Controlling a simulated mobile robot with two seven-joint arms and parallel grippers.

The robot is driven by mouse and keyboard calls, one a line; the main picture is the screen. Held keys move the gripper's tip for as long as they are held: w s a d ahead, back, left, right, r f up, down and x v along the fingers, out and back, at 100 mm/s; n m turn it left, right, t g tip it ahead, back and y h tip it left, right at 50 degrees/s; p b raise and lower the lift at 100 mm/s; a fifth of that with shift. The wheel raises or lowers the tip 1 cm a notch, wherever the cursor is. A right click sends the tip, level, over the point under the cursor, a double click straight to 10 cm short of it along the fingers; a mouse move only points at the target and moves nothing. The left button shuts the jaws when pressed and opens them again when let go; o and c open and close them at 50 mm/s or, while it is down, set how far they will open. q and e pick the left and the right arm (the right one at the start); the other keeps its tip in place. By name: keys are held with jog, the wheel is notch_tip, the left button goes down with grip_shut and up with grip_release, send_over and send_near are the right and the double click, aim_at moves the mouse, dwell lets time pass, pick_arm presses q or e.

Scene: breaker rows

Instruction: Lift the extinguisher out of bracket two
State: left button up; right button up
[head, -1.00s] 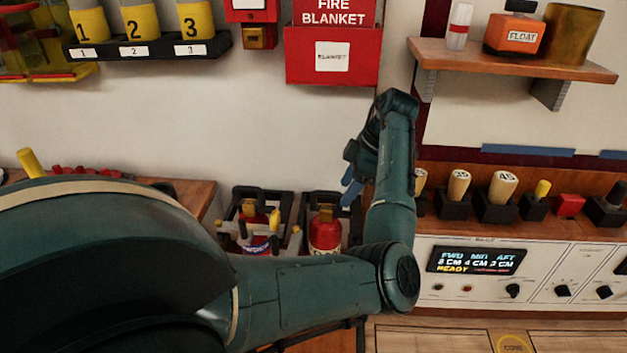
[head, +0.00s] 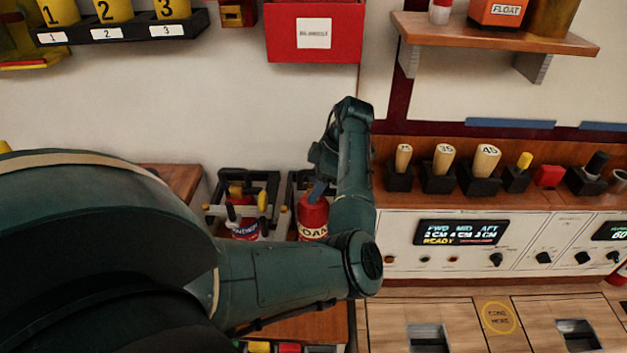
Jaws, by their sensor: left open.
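Two black brackets stand side by side on the wooden bench below the wall. The right bracket (head: 294,187) holds a red extinguisher (head: 312,222) with a pale label reading "FOAM", upright. The left bracket (head: 272,176) has a red item with a blue label (head: 244,229) in or before it, partly covered by small tools. No bracket number is readable. My left gripper (head: 318,190) is open, pointing down at the top of the foam extinguisher; its blue fingertips overlap the top in view. Contact cannot be told. My forearm hides the extinguisher's right side. My right gripper is not in view.
A console with a lit display (head: 462,232) and several upright handles (head: 445,168) lies just right of my arm. A red blanket box (head: 314,30) and a shelf (head: 495,36) hang above. The pale wall between is clear.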

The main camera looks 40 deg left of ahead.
pick_arm(q)
jog(key=shift+c, duration=0.5)
grip_shut()
dwell(0.8)
jog(key=shift+w+a+r, duration=0.1)
jog(key=shift+r, duration=0.1)
